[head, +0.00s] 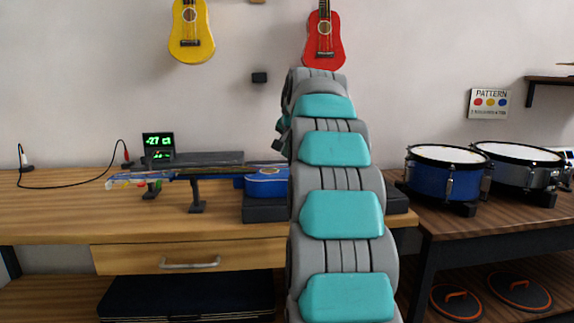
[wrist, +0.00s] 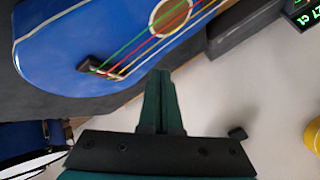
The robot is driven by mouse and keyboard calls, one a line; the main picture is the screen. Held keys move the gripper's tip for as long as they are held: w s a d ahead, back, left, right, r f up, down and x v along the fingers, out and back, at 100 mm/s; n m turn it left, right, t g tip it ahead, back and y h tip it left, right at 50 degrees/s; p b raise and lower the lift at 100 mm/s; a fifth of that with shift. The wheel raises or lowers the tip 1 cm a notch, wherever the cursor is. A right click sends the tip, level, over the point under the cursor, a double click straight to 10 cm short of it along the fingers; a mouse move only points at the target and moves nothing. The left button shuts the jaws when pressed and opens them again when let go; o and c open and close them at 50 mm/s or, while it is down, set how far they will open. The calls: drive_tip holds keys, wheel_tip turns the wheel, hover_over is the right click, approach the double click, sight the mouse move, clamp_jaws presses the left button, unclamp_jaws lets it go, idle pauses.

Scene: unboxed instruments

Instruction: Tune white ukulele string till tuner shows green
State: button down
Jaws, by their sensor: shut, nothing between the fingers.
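A blue ukulele (head: 268,179) lies on the workbench with its neck pointing left, partly hidden by my arm. Its headstock (head: 125,181) has small coloured pegs. In the wrist view, the ukulele body (wrist: 60,45) fills the upper left, with green, red, pale and yellow strings (wrist: 150,45) running from a dark bridge (wrist: 92,66) past the sound hole. A tuner display (head: 158,141) reads -27 ct in green digits. My gripper (wrist: 160,73) is shut and empty, its fingertips just beside the body's edge; contact is unclear. My arm hides it in the head view.
A stand (head: 196,194) supports the neck. A cable (head: 70,186) lies on the left of the workbench (head: 60,217). Drums (head: 446,172) stand on a table at right. Yellow (head: 190,38) and red (head: 324,45) ukuleles hang on the wall.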

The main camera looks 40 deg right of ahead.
drive_tip(key=shift+f, duration=0.15)
drive_tip(key=shift+f, duration=0.25)
drive_tip(key=shift+f, duration=0.3)
idle(0.6)
drive_tip(key=shift+r, duration=0.1)
drive_tip(key=shift+r+p, duration=0.35)
drive_tip(key=shift+r, duration=0.25)
drive_tip(key=shift+r, duration=0.1)
wheel_tip(320, 180, up, 5)
drive_tip(key=p, duration=0.2)
drive_tip(key=shift+p, duration=0.35)
idle(1.8)
